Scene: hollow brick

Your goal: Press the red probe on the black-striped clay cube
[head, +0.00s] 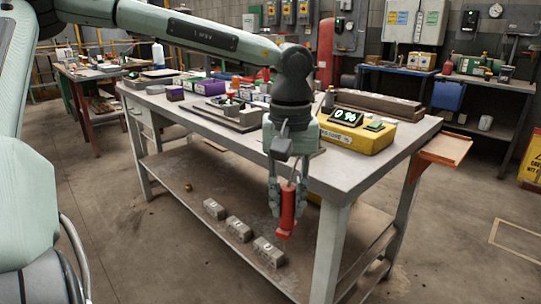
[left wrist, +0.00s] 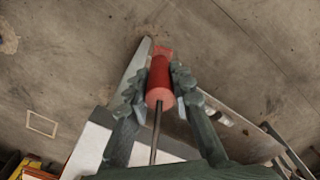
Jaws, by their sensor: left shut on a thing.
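My left gripper (head: 287,200) points down at the front edge of the table, shut on the red probe (head: 287,213). The probe hangs tip down, clear of the tabletop, with a thin grey cable or rod at its upper end. In the left wrist view the probe (left wrist: 160,80) sits between both fingers of my left gripper (left wrist: 158,85). I cannot make out a black-striped clay cube; my gripper hides part of the tabletop. My right gripper is not in view.
The grey table (head: 330,175) holds a dark tray (head: 222,118), purple boxes (head: 210,87) and a long brown block (head: 375,104). An orange side shelf (head: 440,150) juts out right.

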